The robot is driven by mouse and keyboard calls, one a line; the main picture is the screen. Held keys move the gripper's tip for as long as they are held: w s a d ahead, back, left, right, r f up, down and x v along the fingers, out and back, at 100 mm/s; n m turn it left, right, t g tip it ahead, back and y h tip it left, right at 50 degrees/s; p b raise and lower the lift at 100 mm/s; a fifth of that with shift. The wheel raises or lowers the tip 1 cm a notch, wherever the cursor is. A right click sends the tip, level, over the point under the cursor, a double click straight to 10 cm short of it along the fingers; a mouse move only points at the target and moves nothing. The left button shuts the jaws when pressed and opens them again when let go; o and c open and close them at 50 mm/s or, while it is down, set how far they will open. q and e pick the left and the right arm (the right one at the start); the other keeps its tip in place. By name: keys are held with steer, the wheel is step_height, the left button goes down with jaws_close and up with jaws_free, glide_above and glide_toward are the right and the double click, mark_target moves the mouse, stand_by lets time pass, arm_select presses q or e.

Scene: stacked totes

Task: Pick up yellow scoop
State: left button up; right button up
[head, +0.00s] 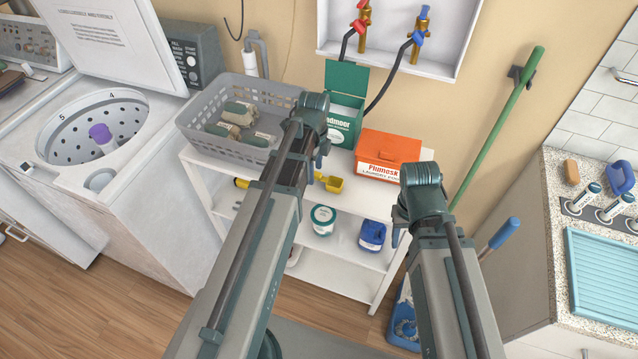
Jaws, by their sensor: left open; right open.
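The yellow scoop (332,183) lies on the top of the white shelf unit, near its front edge. My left arm crosses in front of it. Another yellow piece (241,183) shows on the other side of that arm; I cannot tell whether it is the same scoop's handle. My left gripper (322,152) is open above the shelf top, just beyond the scoop in the picture, mostly hidden by its own wrist. My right gripper (398,234) is open and empty at the shelf's right end, mostly hidden too. Neither gripper visibly touches the scoop.
A grey basket (240,152), a green box (344,105) and an orange box (388,156) stand on the shelf top. A white tub (322,219) and a blue container (372,235) are lower. The washer (150,165) is left; the sink counter (560,200) is right.

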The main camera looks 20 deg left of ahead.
arm_select(q)
step_height(320, 180, down, 2)
steer(key=shift+f+b, duration=0.2)
steer(key=shift+b, duration=0.5)
arm_select(e)
step_height(320, 180, down, 2)
steer(key=shift+f, duration=0.15)
arm_select(q)
steer(key=shift+r, duration=0.1)
jaws_close()
